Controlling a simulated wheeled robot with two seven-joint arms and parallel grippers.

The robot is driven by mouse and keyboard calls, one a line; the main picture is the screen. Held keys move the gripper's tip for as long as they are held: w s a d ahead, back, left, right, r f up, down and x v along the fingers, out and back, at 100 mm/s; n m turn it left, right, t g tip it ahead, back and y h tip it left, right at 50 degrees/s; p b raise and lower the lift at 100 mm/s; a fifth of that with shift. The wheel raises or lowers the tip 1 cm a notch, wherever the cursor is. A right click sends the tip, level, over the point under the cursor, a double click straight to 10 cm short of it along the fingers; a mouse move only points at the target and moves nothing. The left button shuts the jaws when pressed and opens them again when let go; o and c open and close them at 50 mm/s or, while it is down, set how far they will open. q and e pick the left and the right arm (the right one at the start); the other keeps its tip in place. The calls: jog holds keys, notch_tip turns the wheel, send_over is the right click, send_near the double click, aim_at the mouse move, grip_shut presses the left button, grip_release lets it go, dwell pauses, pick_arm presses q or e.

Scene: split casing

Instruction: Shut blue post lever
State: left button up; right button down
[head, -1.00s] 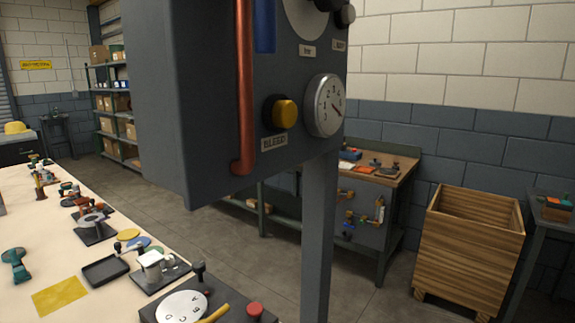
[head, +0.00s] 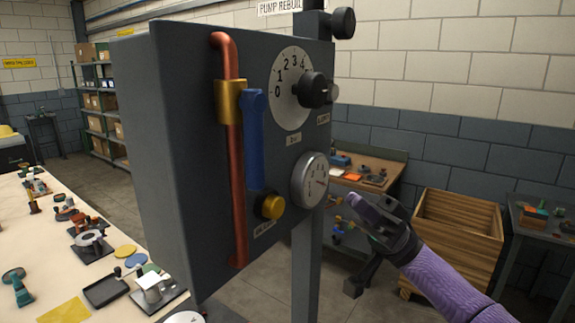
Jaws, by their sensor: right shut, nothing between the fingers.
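The blue lever (head: 254,140) is on the front of a dark grey post-mounted box (head: 180,160). It hangs nearly vertical, parallel to and just right of a copper pipe (head: 234,180). Its upper end is beside a brass fitting (head: 229,102) on that pipe. My right gripper (head: 358,204) is shut and empty, to the right of the box and below the lever's height, clear of the panel. My left gripper is out of view.
The box also carries a numbered dial with a black knob (head: 312,90), a round gauge (head: 309,180) and a yellow button (head: 271,207). A cluttered table (head: 60,262) is at left. A wooden crate (head: 458,235) and a workbench (head: 372,172) stand behind my right arm.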

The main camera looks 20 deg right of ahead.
aim_at(263, 153)
jog(key=p+x, duration=0.2)
jog(key=x, duration=0.2)
jog(key=a+f+p+x, duration=0.1)
jog(key=p+x, duration=0.2)
jog(key=x, duration=0.1)
jog(key=a+f+p+x, duration=0.1)
jog(key=p+x, duration=0.2)
jog(key=x, duration=0.1)
jog(key=shift+s+a+r, duration=0.2)
jog(key=shift+a, duration=0.1)
